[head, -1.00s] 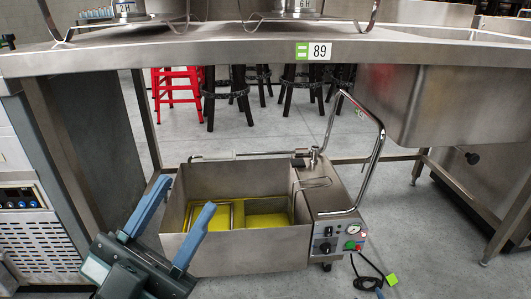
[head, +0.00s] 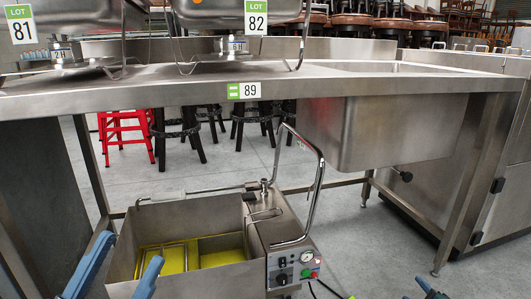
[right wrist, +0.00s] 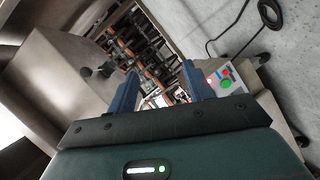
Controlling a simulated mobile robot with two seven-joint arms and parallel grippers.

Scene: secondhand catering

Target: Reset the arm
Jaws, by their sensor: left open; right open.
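My left gripper (head: 130,248) shows at the lower left of the head view. Its two blue fingers are apart with nothing between them, in front of the left part of the steel fryer tank (head: 190,213). Its body is cut off by the bottom edge. My right gripper (right wrist: 160,72) shows in the right wrist view, with its blue fingers apart and nothing held. A small blue tip at the lower right of the head view seems to be part of it (head: 430,288).
A steel sink table (head: 180,100) spans the head view above the fryer, with a deep basin (head: 385,135) at right. Scales stand on it. The fryer has a tall curved handle (head: 318,170) and a control panel (head: 293,270). Stools (head: 125,130) stand behind. Grey floor is free at right.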

